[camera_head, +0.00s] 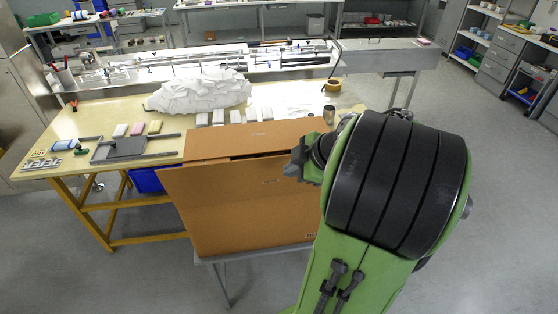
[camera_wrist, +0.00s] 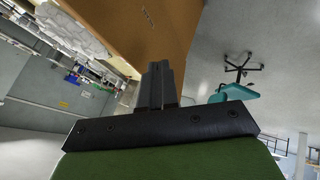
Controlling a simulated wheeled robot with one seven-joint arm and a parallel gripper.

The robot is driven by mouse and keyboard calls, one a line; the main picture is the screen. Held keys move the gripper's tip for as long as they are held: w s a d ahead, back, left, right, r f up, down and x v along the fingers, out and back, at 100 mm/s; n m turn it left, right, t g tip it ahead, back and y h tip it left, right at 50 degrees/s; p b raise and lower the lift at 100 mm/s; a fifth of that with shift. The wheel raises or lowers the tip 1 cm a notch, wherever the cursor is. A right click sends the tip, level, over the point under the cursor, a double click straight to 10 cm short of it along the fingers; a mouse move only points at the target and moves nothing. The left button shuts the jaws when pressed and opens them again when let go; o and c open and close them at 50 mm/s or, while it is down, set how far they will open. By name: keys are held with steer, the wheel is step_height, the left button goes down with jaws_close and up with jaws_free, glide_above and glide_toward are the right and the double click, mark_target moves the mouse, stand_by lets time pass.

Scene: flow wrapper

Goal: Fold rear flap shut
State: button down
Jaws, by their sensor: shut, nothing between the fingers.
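A brown cardboard box (camera_head: 240,205) stands on a grey stand in front of the yellow table. A cardboard flap (camera_head: 255,138) spans its far upper side, with a dark gap between it and the large near panel. I cannot tell whether this flap lies fully flat. My gripper (camera_head: 293,164) is at the box's right side, close to the upper part of the near panel. In the wrist view my gripper (camera_wrist: 162,82) is shut and empty, its fingers pointing toward a brown cardboard face (camera_wrist: 155,30). Whether they touch it is unclear. My arm hides the box's right end.
The yellow table (camera_head: 75,125) behind the box holds a crumpled white sheet (camera_head: 200,92), small blocks, a grey tray (camera_head: 120,149) and a tape roll (camera_head: 333,86). A blue bin (camera_head: 147,181) is left of the box. The floor at left front is clear.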

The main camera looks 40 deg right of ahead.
mark_target(282, 158)
steer(key=w, duration=0.1)
steer(key=w+d+f, duration=0.1)
steer(key=w, duration=0.1)
steer(key=w+f+p, duration=0.1)
steer(key=shift+w+d, duration=0.25)
steer(key=shift+w, duration=0.15)
steer(key=shift+w+d, duration=0.35)
steer(key=shift+w, duration=0.05)
steer(key=shift+a, duration=0.1)
